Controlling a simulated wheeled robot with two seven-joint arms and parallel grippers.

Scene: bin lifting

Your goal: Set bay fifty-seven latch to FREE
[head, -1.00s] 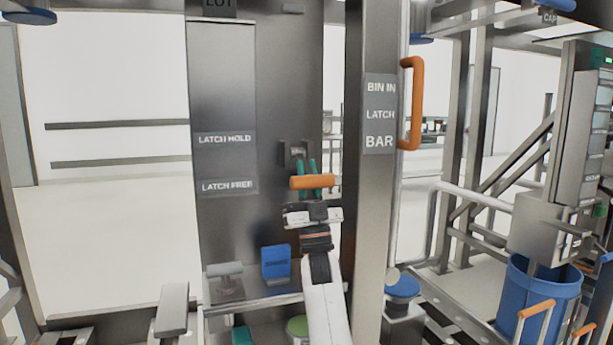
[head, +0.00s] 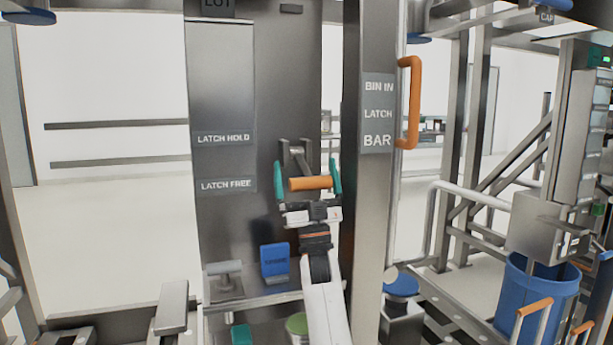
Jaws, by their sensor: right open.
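The bay latch has a horizontal orange grip (head: 310,183) on a grey bracket (head: 296,152) at the dark steel panel. The grip is level with the LATCH FREE label (head: 227,185) and below the LATCH HOLD label (head: 224,138). My right gripper (head: 308,178) comes up from below in front of the latch. Its teal fingers are spread wide, one near each end of the grip, and hold nothing. I cannot tell whether they touch it. My left gripper is out of view. No bay number is readable.
A post (head: 374,220) marked BIN IN, LATCH and BAR stands close on the right, with a vertical orange handle (head: 414,103). A blue block (head: 275,260) and a grey handle (head: 224,268) sit below the latch. A blue bin (head: 535,295) is at lower right.

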